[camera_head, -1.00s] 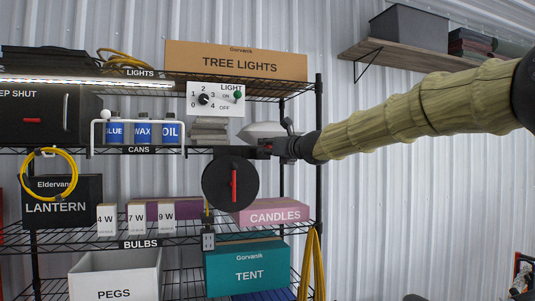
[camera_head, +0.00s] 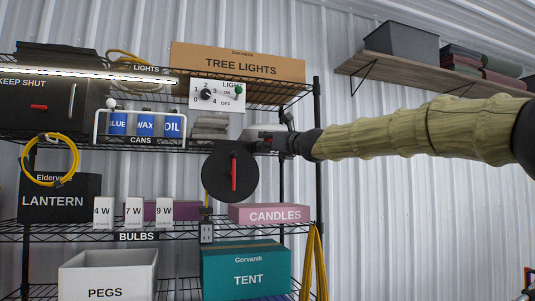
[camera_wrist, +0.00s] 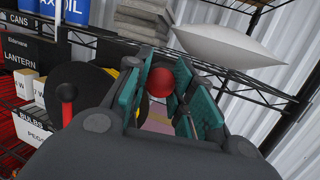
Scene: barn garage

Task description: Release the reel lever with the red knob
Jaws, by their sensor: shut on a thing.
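The reel is a round black disc (camera_head: 214,173) hanging below the cans shelf, with a red handle (camera_head: 233,171) upright on its face. In the wrist view the disc (camera_wrist: 92,84) and red handle (camera_wrist: 66,105) show at left. My gripper (camera_head: 262,141) is at the reel's upper right edge in the head view. In the wrist view a round red knob (camera_wrist: 160,82) sits between the teal-padded fingers of my gripper (camera_wrist: 164,88), which are shut on it. The lever's stem is mostly hidden by the fingers. In the head view my gripper hides the knob.
The wire shelf edge (camera_wrist: 265,93) and a pale cushion-like thing (camera_wrist: 228,38) are close to my gripper. A candles box (camera_head: 268,214) stands below right of the reel, and a cans rack (camera_head: 140,126) at left. Open wall lies right of the shelves.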

